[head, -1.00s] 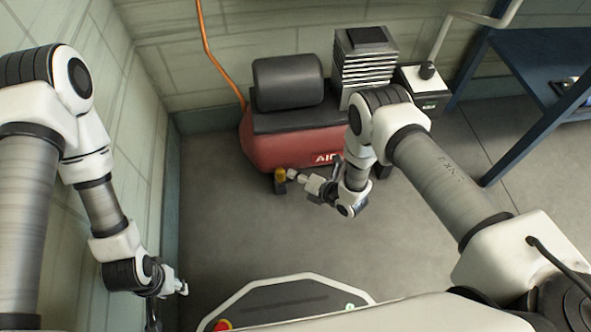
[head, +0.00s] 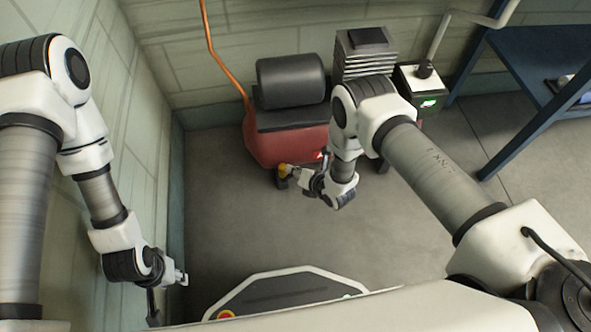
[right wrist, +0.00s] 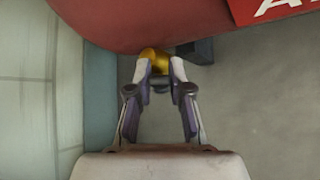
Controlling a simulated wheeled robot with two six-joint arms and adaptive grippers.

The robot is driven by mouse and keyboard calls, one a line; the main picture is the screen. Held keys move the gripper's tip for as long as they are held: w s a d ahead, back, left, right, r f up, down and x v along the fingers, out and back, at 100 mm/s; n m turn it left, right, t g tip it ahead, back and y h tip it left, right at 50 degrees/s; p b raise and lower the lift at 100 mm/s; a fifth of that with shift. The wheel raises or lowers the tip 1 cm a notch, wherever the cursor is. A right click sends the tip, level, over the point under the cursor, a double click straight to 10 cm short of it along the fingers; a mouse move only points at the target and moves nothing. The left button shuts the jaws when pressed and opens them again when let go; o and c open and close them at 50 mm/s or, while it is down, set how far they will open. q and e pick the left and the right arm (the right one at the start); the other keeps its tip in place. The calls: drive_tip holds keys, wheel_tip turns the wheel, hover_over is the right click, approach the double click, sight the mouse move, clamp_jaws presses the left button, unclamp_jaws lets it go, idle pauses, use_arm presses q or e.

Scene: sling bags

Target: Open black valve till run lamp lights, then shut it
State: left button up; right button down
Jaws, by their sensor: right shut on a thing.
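The red air compressor (head: 265,145) stands on the floor by the back wall. A brass fitting (head: 283,170) sits low at its front and also shows in the right wrist view (right wrist: 154,58). My right gripper (head: 292,174) is at this fitting. In the right wrist view its fingers (right wrist: 160,80) are closed in around a small dark piece, the black valve (right wrist: 160,88), just in front of the brass; the fingers partly hide it. A green lamp (head: 428,104) glows brightly on the box right of the compressor. My left gripper (head: 178,278) is low at the left, away from the compressor; its fingers are too small to judge.
An orange hose (head: 212,50) runs up the wall from the compressor. A blue bench (head: 535,60) stands at the right. The left wall is close to my left arm. The floor (head: 240,225) before the compressor is clear.

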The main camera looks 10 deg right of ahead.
drive_tip(key=c, duration=1)
unclamp_jaws()
drive_tip(key=shift+c, duration=0.2)
drive_tip(key=v, duration=1.2)
drive_tip(key=shift+w, duration=0.1)
